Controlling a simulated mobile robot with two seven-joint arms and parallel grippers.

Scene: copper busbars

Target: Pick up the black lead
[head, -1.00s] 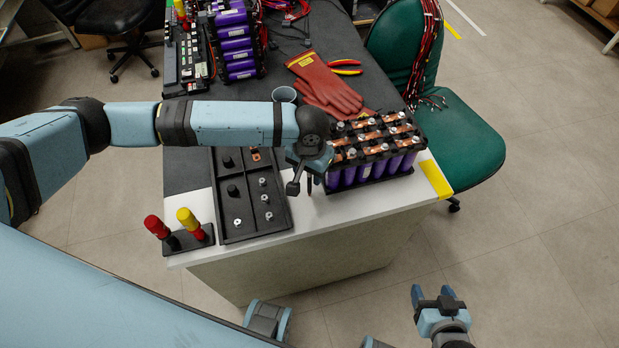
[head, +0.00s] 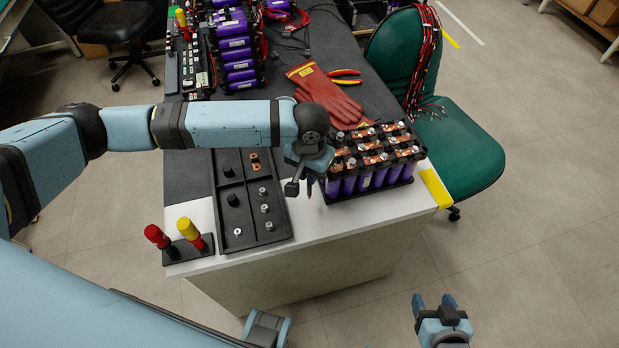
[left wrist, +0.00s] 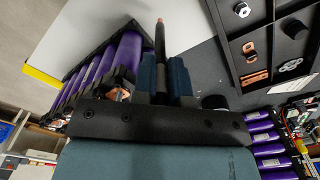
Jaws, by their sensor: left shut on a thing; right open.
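My left gripper (head: 308,186) is low over the white bench end, between the black parts tray and the battery module. In the left wrist view its two blue-grey fingers (left wrist: 165,72) are shut on a slim dark rod with a coppery tip (left wrist: 160,40), which looks like the black lead. In the head view the lead is mostly hidden by the gripper. My right gripper (head: 433,302) is open and empty, off the bench at the lower right.
The parts tray (head: 222,222) holds nuts and copper bars. The purple-celled battery module (head: 345,187) with copper busbars stands close to the right of my left gripper. A stand (head: 190,250) with red and yellow handles is at the front left. Red gloves (head: 330,92) lie behind.

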